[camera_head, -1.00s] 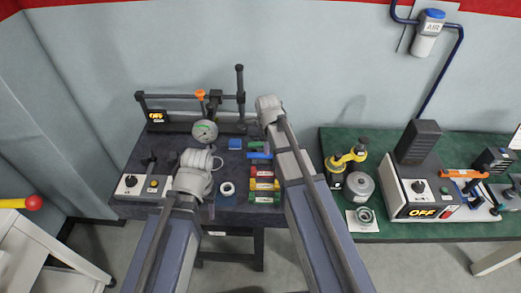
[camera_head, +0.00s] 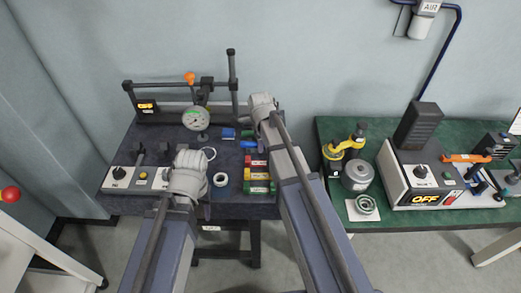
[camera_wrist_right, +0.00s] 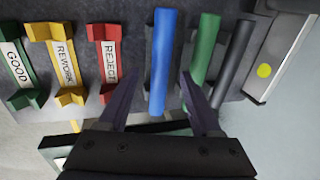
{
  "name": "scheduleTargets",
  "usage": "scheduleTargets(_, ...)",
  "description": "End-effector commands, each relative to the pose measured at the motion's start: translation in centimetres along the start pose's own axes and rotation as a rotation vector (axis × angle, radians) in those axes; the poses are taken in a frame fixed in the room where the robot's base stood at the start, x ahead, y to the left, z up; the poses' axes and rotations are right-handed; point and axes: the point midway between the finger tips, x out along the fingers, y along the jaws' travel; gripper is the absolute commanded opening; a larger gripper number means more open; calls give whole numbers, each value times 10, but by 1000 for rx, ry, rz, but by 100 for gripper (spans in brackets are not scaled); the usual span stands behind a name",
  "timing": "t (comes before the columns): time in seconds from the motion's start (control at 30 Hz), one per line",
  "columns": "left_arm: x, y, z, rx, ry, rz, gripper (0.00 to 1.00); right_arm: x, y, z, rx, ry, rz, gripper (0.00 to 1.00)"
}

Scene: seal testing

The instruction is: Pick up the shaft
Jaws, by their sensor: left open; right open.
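A blue shaft (camera_wrist_right: 162,60) lies between the two spread fingers of my right gripper (camera_wrist_right: 160,85) in the right wrist view. The fingers are open, with visible gaps on both sides of it. A green shaft (camera_wrist_right: 205,50) and a dark shaft (camera_wrist_right: 234,65) lie beside it to the right. In the head view the blue shaft (camera_head: 248,144) and green shaft (camera_head: 248,134) show just left of my right wrist, which hides the right fingers. My left gripper (camera_head: 206,192) is over the bench's front part, left of a white-and-blue ring, its fingers mostly hidden.
The GOOD (camera_wrist_right: 18,73), REWORK (camera_wrist_right: 66,62) and REJECT (camera_wrist_right: 108,58) holders stand left of the shafts. A green-topped bench (camera_head: 385,135) with devices stands to the right.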

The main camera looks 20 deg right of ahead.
Motion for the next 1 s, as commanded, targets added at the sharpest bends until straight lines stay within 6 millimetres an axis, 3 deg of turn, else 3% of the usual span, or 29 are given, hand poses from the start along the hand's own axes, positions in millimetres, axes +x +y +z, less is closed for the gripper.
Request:
scheduleTargets(0.03,12,1,-1,0,0,0,50,12,1,0,0,0,0,65)
scheduleTargets(0.1,15,2,-1,0,0,0,50,16,0,0,0,0,0,65)
scheduleTargets(0.37,14,1,-1,0,0,0,50,14,0,0,0,0,0,65)
scheduleTargets(0.9,14,1,-1,0,0,0,50,14,0,0,0,0,0,4)
scheduleTargets(1.0,14,1,-1,0,0,0,50,14,0,0,0,0,0,0)
